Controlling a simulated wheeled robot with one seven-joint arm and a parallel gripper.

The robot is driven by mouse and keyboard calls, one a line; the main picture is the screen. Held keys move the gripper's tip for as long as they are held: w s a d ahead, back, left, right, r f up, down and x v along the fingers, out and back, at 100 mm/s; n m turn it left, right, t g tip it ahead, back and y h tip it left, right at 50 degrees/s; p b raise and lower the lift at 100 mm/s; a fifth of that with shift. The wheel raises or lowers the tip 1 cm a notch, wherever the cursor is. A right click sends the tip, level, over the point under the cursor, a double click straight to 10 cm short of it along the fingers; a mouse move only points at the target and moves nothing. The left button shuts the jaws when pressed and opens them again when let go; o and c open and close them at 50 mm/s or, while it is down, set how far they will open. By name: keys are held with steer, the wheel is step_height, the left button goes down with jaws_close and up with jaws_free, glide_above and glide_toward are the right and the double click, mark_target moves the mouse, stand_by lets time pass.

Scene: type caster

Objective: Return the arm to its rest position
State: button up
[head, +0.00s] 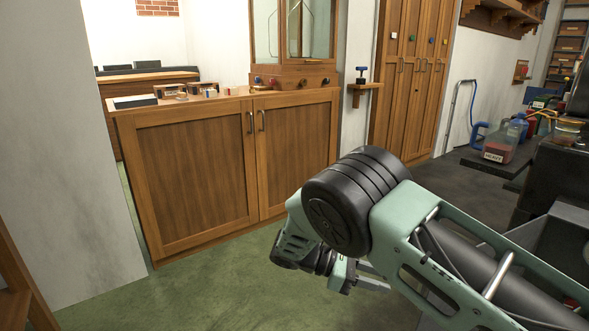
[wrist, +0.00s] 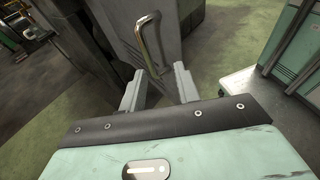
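My arm reaches in from the right in the head view, green and black, with its elbow in front of the wooden cabinet. My gripper (head: 358,277) hangs low over the green floor, partly hidden behind the arm. In the wrist view my gripper (wrist: 159,88) shows two grey fingers spread apart with nothing between them. Beyond the fingers is a grey panel with a metal handle (wrist: 150,40); I cannot tell the distance, but no contact shows.
A wooden cabinet (head: 190,170) with small items on top stands at the left. A dark bench (head: 475,160) at the right carries a red-filled jug (head: 499,143). Tall wooden lockers (head: 408,75) stand behind. Green floor (head: 215,290) is clear at the front left.

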steer(key=s+a+r+m+t+y, duration=0.1)
steer(key=s+a+r+m+y, duration=0.1)
steer(key=s+r+y, duration=0.5)
steer(key=s+a+r+m+t+y, duration=0.2)
steer(key=s+m+y, duration=0.1)
steer(key=s, duration=0.9)
steer(key=s+a+r+m+t+y, duration=0.1)
steer(key=s+a+r+m+y, duration=0.1)
steer(key=s+r+y, duration=0.5)
step_height(320, 180, up, 23)
steer(key=s+h+p, duration=0.1)
steer(key=s+p, duration=0.1)
steer(key=p, duration=2.3)
steer(key=shift+r+h+p, duration=0.15)
steer(key=shift+h+p, duration=0.15)
steer(key=shift+w+a, duration=0.15)
